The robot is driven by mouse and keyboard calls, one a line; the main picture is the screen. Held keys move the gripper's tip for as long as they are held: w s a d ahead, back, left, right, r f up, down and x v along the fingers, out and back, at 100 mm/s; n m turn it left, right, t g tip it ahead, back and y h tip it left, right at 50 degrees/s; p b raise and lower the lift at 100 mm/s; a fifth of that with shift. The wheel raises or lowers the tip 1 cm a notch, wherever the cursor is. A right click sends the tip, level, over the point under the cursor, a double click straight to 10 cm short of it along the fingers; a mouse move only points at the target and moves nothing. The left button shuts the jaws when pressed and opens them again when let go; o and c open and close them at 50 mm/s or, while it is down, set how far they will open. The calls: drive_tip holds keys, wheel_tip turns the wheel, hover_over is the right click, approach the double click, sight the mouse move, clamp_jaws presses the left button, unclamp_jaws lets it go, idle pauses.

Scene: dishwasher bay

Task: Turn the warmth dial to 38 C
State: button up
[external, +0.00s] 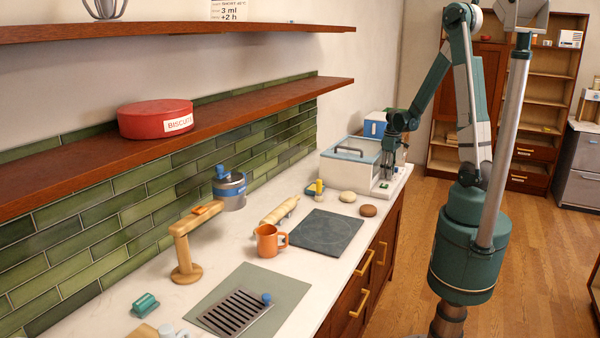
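My gripper (390,168) points down at the right end of the box, close above this part. I cannot tell whether it touches it. The fingers are small and partly merged with the box behind, so their opening is unclear.
A blue box (375,125) stands behind the white box. Round dough-like lumps (348,197), a dark mat (328,233), an orange mug (268,241) and a rolling pin (280,210) lie nearer on the counter. A wooden shelf (90,165) runs along the left wall.

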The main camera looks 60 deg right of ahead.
drive_tip(key=shift+r, duration=0.2)
wheel_tip(320, 180, up, 12)
drive_tip(key=shift+f, duration=0.15)
idle(0.9)
idle(0.3)
drive_tip(key=shift+a+f+n+h+p, duration=0.15)
drive_tip(key=shift+f+n+p, duration=0.35)
drive_tip(key=shift+f, duration=0.2)
drive_tip(key=shift+a+f+n+h+p, duration=0.2)
drive_tip(key=shift+f+n+p, duration=0.25)
drive_tip(key=shift+f+p, duration=0.25)
drive_tip(key=shift+a+f+n+h+p, duration=0.15)
drive_tip(key=shift+f+n+p, duration=0.3)
drive_tip(key=shift+f, duration=0.3)
drive_tip(key=shift+d+f, duration=0.1)
drive_tip(key=shift+f, duration=0.1)
drive_tip(key=shift+d+f, duration=0.15)
drive_tip(key=shift+f, duration=1.7)
drive_tip(key=shift+d+f, duration=0.1)
drive_tip(key=shift+f, duration=1.75)
